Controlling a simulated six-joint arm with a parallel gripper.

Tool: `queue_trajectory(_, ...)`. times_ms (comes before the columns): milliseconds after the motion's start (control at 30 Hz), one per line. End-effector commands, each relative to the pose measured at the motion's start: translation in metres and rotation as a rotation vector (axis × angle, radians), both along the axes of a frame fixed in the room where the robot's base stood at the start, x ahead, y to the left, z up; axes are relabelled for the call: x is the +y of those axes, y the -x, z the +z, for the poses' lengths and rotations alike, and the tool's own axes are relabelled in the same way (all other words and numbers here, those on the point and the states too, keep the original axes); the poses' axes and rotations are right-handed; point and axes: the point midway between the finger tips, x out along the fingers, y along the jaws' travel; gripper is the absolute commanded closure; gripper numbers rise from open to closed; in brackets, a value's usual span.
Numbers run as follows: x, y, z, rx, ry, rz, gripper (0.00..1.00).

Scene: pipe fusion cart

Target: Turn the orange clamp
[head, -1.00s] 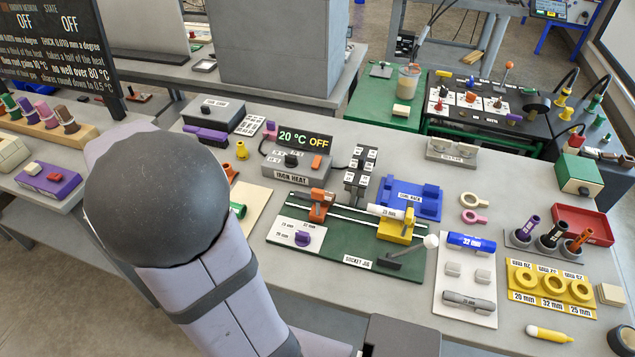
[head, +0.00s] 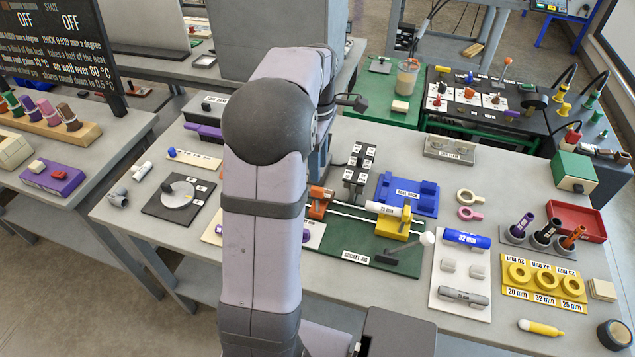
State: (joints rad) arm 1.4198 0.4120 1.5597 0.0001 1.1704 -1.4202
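The orange clamp (head: 319,204) stands at the left part of the green socket jig (head: 405,266). My arm covers its left side, and only its right part shows. A yellow clamp (head: 398,228) stands to its right on the same jig, with a white pipe (head: 383,208) lying at its top. My arm rises in front of the jig's left end, bends over at the top and drops down behind its own links. My gripper's fingers are hidden behind the arm, so its opening and any contact with the clamp do not show.
A blue rack (head: 408,192) and a black labelled block (head: 358,168) stand behind the jig. A white tray (head: 455,302) with a blue marked cylinder lies to the right. A dial plate (head: 180,196) lies to the left.

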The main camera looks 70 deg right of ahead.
Motion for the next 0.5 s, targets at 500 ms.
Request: queue_trajectory(500,0.002,-0.001,-0.051,0.001,-0.004,-0.001,0.69)
